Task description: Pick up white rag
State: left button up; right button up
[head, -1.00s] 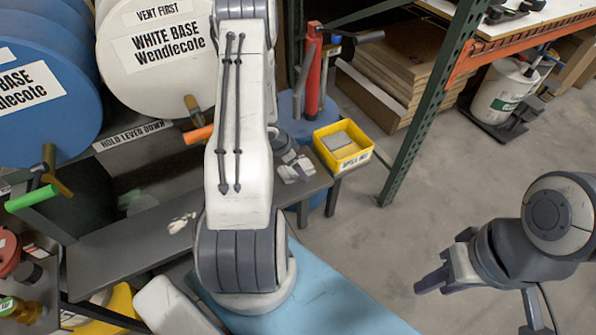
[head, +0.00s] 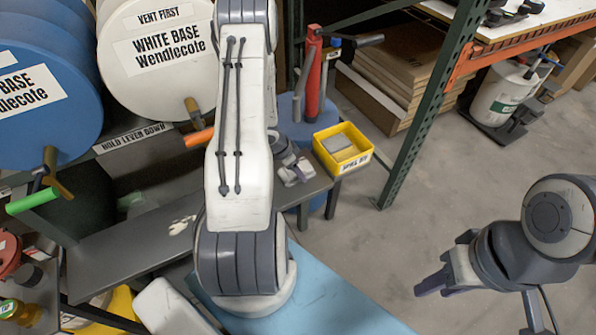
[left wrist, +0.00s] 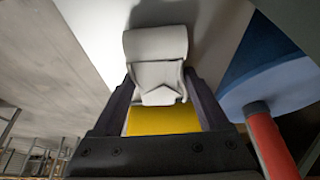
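A folded, off-white rag (left wrist: 157,62) shows between and just past the fingertips of my left gripper (left wrist: 159,78) in the left wrist view. The two dark fingers stand apart on either side of it; firm contact cannot be made out. In the head view, my left gripper (head: 287,158) is small and partly hidden by my own arm, at the right end of the dark bench. A pale patch there, likely the rag, is hard to separate from the gripper. My right gripper (head: 446,264) is open and empty over the floor at the right.
A yellow bin (head: 317,152) with grey and yellow items stands just right of my left gripper. A red hand pump (head: 313,75) rises behind it. The dark bench (head: 120,242) carries pale marks.

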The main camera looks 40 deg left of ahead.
aim_at(302, 166)
pick_arm(q)
jog(key=c, duration=0.6)
jog(key=shift+c, duration=0.2)
jog(key=shift+r, duration=0.1)
jog(key=shift+r, duration=0.2)
notch_tip(302, 166, up, 4)
jog(key=p, duration=0.2)
jog(key=shift+r+p, duration=0.25)
jog(key=shift+p, duration=0.1)
jog(key=s+d+r, duration=0.6)
jog(key=s+d, duration=0.1)
jog(key=d, duration=0.2)
jog(key=shift+r, duration=0.2)
jog(key=shift+s+d, duration=0.1)
